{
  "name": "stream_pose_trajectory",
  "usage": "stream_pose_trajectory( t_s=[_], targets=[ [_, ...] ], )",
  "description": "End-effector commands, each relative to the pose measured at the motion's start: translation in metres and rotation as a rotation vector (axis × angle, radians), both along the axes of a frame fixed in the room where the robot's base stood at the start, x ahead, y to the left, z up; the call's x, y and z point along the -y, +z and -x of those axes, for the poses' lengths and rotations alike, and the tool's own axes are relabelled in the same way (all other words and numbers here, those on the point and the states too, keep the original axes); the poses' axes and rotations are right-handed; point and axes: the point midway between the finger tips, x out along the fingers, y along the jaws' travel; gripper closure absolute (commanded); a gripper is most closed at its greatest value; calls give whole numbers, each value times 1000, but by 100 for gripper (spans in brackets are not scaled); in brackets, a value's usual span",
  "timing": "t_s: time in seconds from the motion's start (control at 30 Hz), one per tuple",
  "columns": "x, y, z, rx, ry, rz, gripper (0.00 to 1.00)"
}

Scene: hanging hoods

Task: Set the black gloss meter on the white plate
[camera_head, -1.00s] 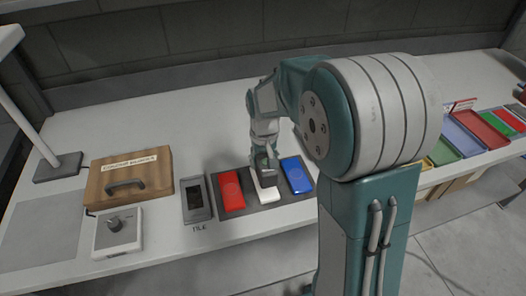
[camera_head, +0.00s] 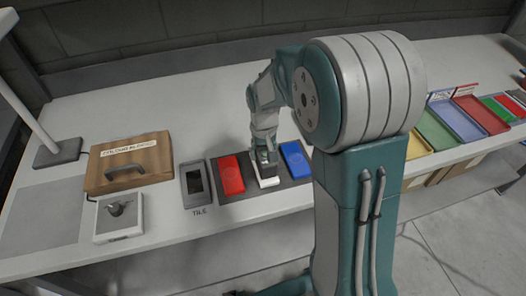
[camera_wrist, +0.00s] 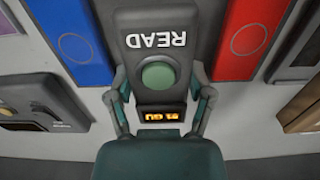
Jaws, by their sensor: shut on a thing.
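The black gloss meter (camera_wrist: 160,45) fills the middle of the wrist view, with a READ label, a round green button and a lit orange display. My gripper (camera_wrist: 162,100) is shut on it, one finger on each side. In the head view my gripper (camera_head: 264,158) points down over the white plate (camera_head: 268,184), between the red and blue plates. The meter covers most of the white plate; its front end shows. I cannot tell whether the meter touches it. In the wrist view the white plate is hidden beneath the meter.
The red plate (camera_head: 231,175) is close on the left, the blue plate (camera_head: 295,160) close on the right, all on a dark mat (camera_head: 247,194). Left are a tile holder (camera_head: 196,184), a wooden case (camera_head: 128,165) and a knob box (camera_head: 119,216). Coloured trays (camera_head: 462,118) stand at the right.

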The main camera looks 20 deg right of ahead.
Motion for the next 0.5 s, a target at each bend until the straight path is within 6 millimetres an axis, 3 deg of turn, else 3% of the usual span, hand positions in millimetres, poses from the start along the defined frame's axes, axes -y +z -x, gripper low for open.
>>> stream_pose_trajectory(
  t_s=[0.5],
  targets=[
    [0, -7, -1, 1, 0, 0, 93]
  ],
)
